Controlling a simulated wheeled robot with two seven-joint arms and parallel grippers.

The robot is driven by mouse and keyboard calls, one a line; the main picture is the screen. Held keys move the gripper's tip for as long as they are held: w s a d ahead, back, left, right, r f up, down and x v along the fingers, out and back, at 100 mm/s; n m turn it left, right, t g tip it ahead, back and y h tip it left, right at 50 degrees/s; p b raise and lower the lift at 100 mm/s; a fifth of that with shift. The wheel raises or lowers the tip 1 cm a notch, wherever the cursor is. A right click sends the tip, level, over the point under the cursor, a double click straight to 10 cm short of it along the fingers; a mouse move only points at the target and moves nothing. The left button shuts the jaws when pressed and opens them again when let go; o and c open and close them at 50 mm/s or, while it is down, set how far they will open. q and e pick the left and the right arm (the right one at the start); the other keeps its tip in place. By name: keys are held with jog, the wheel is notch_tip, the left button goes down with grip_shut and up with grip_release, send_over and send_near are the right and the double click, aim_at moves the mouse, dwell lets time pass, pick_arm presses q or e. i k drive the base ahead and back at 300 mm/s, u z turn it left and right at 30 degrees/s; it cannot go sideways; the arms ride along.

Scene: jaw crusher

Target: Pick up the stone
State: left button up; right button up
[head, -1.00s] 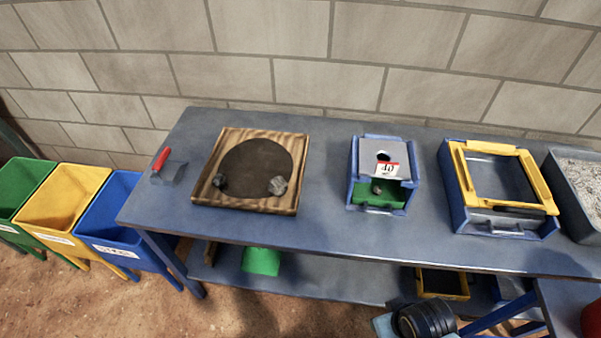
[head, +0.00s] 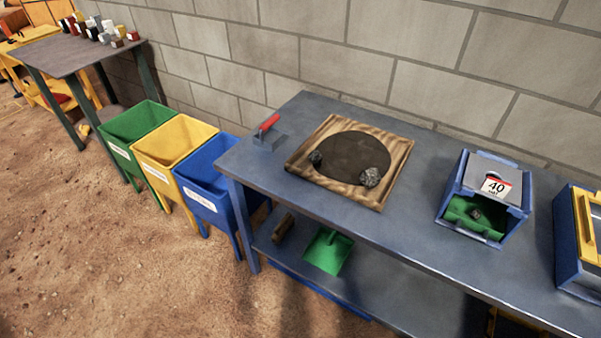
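A light grey speckled stone (head: 370,177) lies at the right front of the dark round patch on a wooden board (head: 398,157). A smaller dark stone (head: 315,158) lies on the left edge of the same patch. Another small dark stone (head: 476,213) sits in the green tray at the bottom of the blue box (head: 455,188) labelled 40. The board and the box stand on the grey-blue workbench (head: 400,224). Neither of my grippers shows in the head view.
A yellow-framed box (head: 583,235) is at the right. A green dustpan (head: 328,250) lies on the lower shelf. Sandy floor in front is open.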

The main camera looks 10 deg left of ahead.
aim_at(316, 157)
jog(key=u, duration=0.35)
jog(key=k, duration=0.9)
jog(key=u, duration=1.25)
jog(key=i, duration=0.95)
jog(key=z, duration=0.6)
jog(key=i, duration=0.7)
jog(key=z, duration=0.65)
